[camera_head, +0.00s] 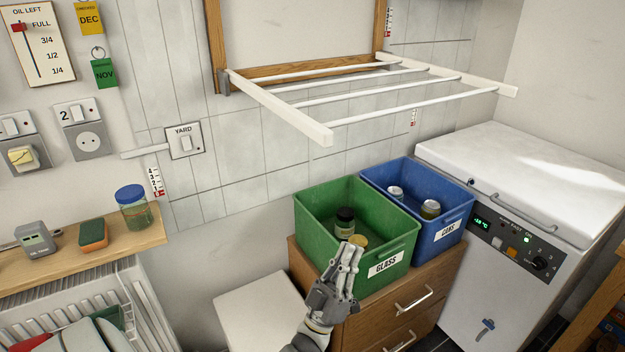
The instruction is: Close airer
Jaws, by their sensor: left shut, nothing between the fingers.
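The airer (288,113) is a white folding rack on the tiled wall. Its two white side arms and several white rails stick out from a wooden wall frame (217,50), so it is folded down and open. My left gripper (353,250) is shut and empty. It shows in front of the green crate (322,221), below the airer's front end and clearly apart from it. My right gripper is not in view.
The green crate holds jars and the blue crate (453,214) holds cans, both on a wooden drawer unit (379,325) under the airer. A white chest freezer (530,190) stands at the right. A wooden shelf (75,262) with a jar and sponge is at the left.

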